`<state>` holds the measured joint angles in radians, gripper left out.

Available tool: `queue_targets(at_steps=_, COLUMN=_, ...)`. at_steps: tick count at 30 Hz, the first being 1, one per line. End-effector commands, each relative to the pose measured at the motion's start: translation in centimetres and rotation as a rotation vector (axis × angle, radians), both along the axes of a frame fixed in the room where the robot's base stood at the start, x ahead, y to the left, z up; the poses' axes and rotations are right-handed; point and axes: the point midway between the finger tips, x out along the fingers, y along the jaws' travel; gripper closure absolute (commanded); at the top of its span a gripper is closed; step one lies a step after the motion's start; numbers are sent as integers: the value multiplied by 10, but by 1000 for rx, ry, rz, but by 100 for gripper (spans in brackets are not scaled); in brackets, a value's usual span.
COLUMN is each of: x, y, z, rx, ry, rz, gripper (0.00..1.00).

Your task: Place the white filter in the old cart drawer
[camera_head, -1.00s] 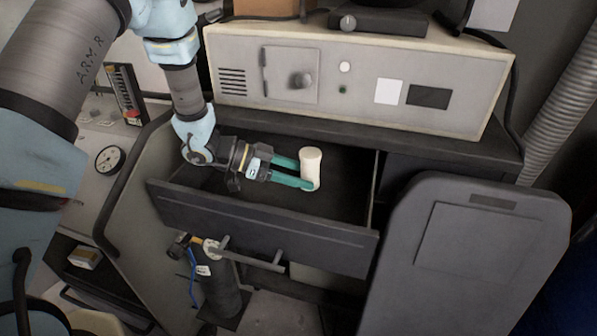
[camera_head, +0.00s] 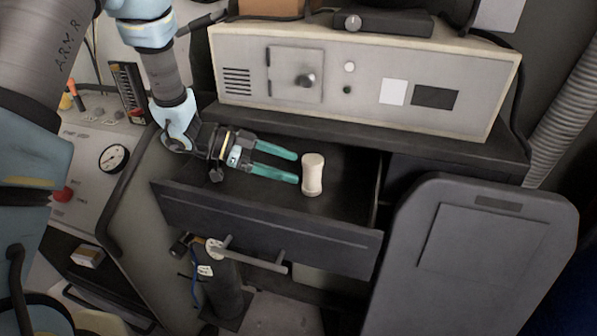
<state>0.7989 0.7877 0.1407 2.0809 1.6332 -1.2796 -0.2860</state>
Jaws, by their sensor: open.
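The white filter (camera_head: 313,175) is a small off-white cylinder. It stands upright inside the open cart drawer (camera_head: 265,226), toward its right half. My gripper (camera_head: 297,167) has teal fingers that are spread open and empty. It points right over the drawer, its fingertips just left of the filter with a small gap. The drawer is dark grey with a bar handle (camera_head: 254,260) on its front.
A beige control box (camera_head: 365,85) sits on the cart top behind the drawer. A dark grey panel (camera_head: 468,265) like a seat back stands at the right front. A dark cylinder (camera_head: 222,290) is below the drawer. A gauge panel (camera_head: 90,160) is at the left.

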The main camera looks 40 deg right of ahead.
Motion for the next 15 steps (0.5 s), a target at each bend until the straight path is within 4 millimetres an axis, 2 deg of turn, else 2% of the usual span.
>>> queue_targets(at_steps=6, x=15, y=18, z=9, rx=1, ry=-1, rz=0, gripper=12)
queue_targets(at_steps=15, x=16, y=21, z=11, rx=1, ry=1, rz=-1, gripper=12)
